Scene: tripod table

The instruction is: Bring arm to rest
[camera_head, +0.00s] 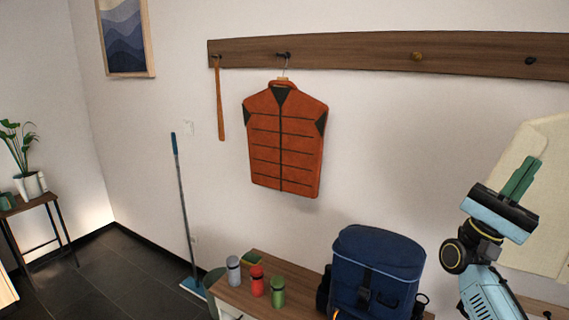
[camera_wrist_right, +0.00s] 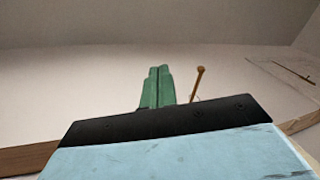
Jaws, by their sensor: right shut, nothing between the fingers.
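My right arm comes in from the lower right in the head view, raised in front of the wall. Its gripper (camera_head: 523,178) points up and to the right, with the green fingers together and empty. A cream garment (camera_head: 545,200) hangs behind it and is partly covered by the gripper. In the right wrist view the gripper (camera_wrist_right: 159,84) also shows its two green fingers side by side with nothing between them. A wooden peg (camera_wrist_right: 198,84) shows just right of the fingers. My left gripper is not in view.
A wooden rail (camera_head: 380,50) with pegs holds an orange vest (camera_head: 283,140). A mop (camera_head: 184,210) leans on the wall.

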